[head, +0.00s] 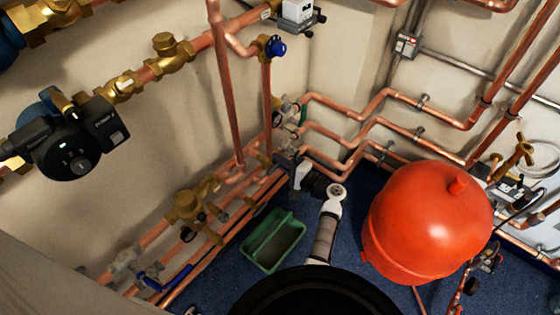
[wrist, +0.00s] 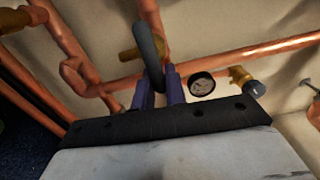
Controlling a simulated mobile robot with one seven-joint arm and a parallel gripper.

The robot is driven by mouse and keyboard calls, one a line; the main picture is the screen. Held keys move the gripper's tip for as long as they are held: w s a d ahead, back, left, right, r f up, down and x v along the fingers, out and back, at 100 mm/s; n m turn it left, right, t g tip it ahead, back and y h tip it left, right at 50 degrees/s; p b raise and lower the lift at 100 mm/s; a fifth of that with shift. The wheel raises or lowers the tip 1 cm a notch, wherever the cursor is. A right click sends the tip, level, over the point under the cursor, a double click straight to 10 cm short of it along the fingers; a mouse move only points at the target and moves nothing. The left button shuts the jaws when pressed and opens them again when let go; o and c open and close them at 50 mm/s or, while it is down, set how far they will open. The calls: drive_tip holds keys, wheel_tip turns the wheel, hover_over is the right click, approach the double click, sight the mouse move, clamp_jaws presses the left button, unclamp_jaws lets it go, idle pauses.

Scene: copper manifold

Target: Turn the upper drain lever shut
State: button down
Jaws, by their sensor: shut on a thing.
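In the wrist view my gripper (wrist: 160,85) has its two purple-blue fingers shut on a dark grey, curved lever (wrist: 149,45). The lever passes between the fingers and bends over above them. A brass valve part (wrist: 130,54) and a copper pipe show just behind it. In the head view my gripper (head: 270,160) is at the copper pipes near the wall corner, left of my white wrist. The lever is small and hard to make out there, so its exact angle cannot be told.
A pressure gauge (wrist: 202,84) and a brass fitting (wrist: 242,80) sit close right of the fingers. A red tank (head: 430,225) stands right of my arm. A green tray (head: 272,240) lies on the blue floor. Copper pipes (head: 225,90) run along the left wall.

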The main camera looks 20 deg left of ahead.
drive_tip(key=shift+f, duration=0.15)
drive_tip(key=c, duration=1.5)
unclamp_jaws()
drive_tip(key=shift+o, duration=0.2)
drive_tip(key=b+v, duration=0.1)
drive_tip(key=v, duration=1.3)
drive_tip(key=shift+b, duration=0.35)
